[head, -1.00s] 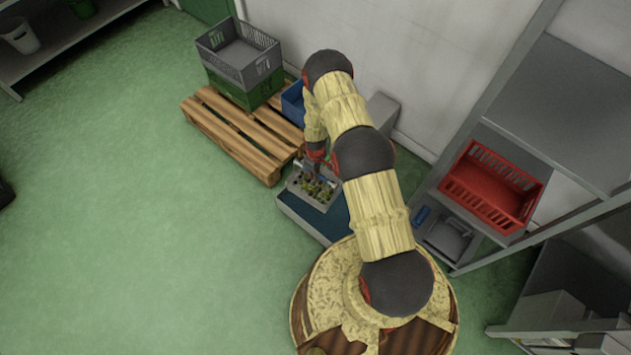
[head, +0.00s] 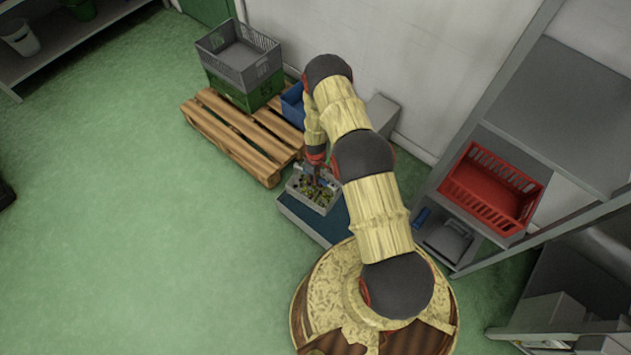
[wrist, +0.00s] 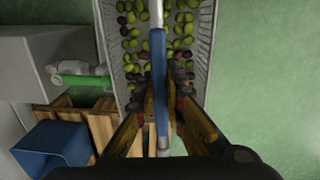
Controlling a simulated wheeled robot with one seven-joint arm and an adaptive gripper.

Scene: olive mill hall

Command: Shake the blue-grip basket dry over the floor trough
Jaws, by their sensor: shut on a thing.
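The basket (wrist: 206,45) is pale grey with mesh walls and holds many green and dark olives. Its blue grip (wrist: 157,50) runs along the middle of the wrist view. My gripper (wrist: 160,88) is shut on this grip, one finger on each side. In the head view the basket (head: 296,189) hangs below my gripper (head: 316,170), over a low grey trough (head: 290,212) with a dark blue inside. My arm hides part of the trough. I cannot tell how high the basket is above it, and no drops are visible.
A wooden pallet (head: 215,131) with stacked grey (head: 240,65) and green (head: 235,92) crates stands left of the trough. A blue bin (head: 292,103) is behind. A shelf with a red crate (head: 490,190) stands right.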

